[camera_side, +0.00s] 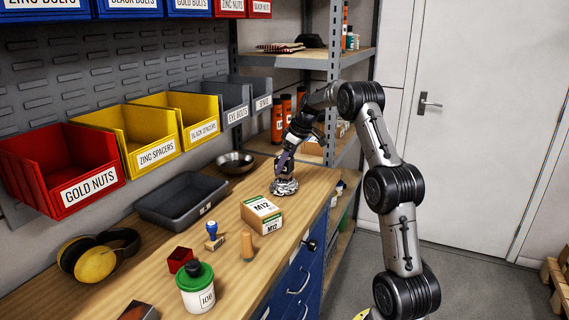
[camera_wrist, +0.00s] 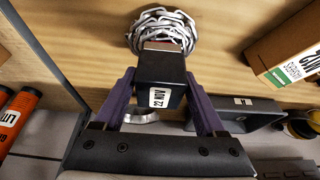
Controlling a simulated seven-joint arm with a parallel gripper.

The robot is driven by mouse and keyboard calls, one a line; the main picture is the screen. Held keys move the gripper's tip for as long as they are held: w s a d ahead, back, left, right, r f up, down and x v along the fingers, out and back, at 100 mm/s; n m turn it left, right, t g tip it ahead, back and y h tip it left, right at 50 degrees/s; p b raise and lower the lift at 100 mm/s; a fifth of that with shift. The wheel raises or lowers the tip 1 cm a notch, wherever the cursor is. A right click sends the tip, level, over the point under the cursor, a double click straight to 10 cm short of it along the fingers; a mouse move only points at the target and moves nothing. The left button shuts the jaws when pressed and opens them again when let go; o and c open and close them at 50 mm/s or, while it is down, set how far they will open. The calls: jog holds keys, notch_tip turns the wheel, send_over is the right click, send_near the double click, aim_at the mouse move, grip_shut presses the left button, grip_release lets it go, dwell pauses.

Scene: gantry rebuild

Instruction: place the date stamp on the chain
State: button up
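The chain (camera_wrist: 163,22) is a silver coiled heap on the wooden bench, just beyond the stamp's far end in the wrist view. In the side view, my gripper (camera_side: 281,162) points down directly over the chain (camera_side: 284,188). I cannot tell whether the stamp's underside touches the chain, as the fingers and stamp hide the contact.
An M12 box (camera_side: 262,215) stands in front of the chain. A metal bowl (camera_side: 236,160) and a dark tray (camera_side: 181,198) lie to the left. A blue-handled stamp (camera_side: 212,233) and a wooden peg (camera_side: 247,246) are nearer. Shelving (camera_side: 334,95) stands behind my gripper.

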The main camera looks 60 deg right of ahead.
jog(key=shift+o, duration=1.2)
jog(key=shift+r, duration=0.1)
jog(key=v, duration=1.2)
jog(key=s+a+r, duration=0.2)
jog(key=a, duration=1.2)
jog(key=s+a+r, duration=0.3)
jog(key=a, duration=1)
jog(key=s+a+f, duration=0.4)
jog(key=s+a, duration=0.2)
jog(key=s, duration=0.2)
jog(key=s+a+f+t, duration=0.1)
jog(key=s+a+f, duration=0.4)
jog(key=s, duration=0.3)
jog(key=shift+a, duration=0.75)
